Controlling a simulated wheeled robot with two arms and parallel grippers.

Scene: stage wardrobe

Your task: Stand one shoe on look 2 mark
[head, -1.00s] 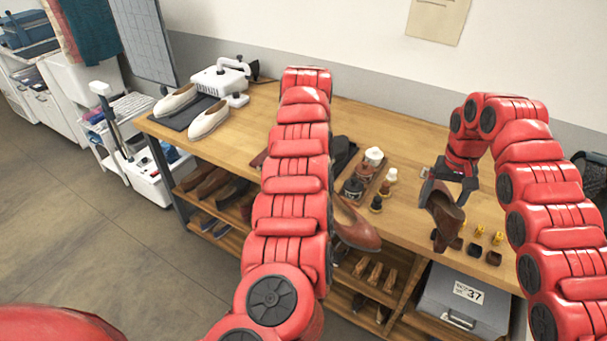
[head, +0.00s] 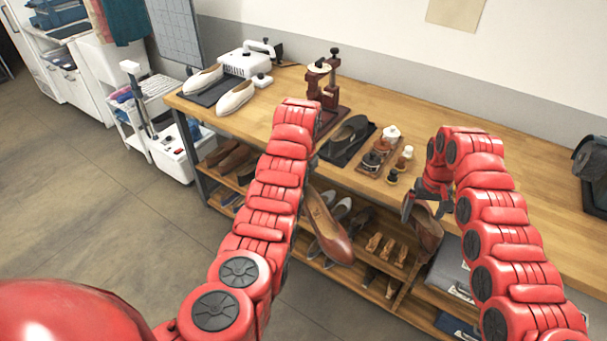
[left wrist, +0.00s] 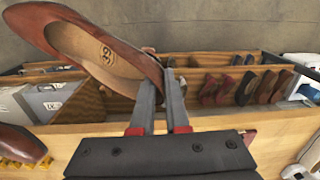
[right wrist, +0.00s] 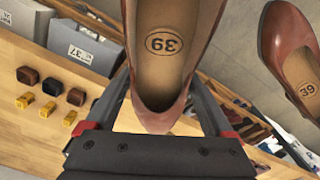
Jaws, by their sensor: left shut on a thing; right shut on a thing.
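My left gripper (left wrist: 160,85) is shut on a brown shoe (left wrist: 95,45) marked 39; the shoe also shows in the head view (head: 328,230), in front of the bench. The left fingers are hidden behind my arm in the head view. My right gripper (head: 428,198) is shut on a matching brown shoe (head: 428,236), hanging toe-down at the bench's front edge; its insole, also marked 39, shows in the right wrist view (right wrist: 165,50). The two shoes are apart. I cannot make out a look 2 mark in these frames.
The wooden bench (head: 510,185) has free room at right. A dark shoe (head: 350,130) lies on a dark mat beside a tray of bottles (head: 372,160). Cream shoes (head: 236,97), a white machine (head: 246,62) and a dark-red press (head: 318,85) stand further left. Shelves below hold shoes.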

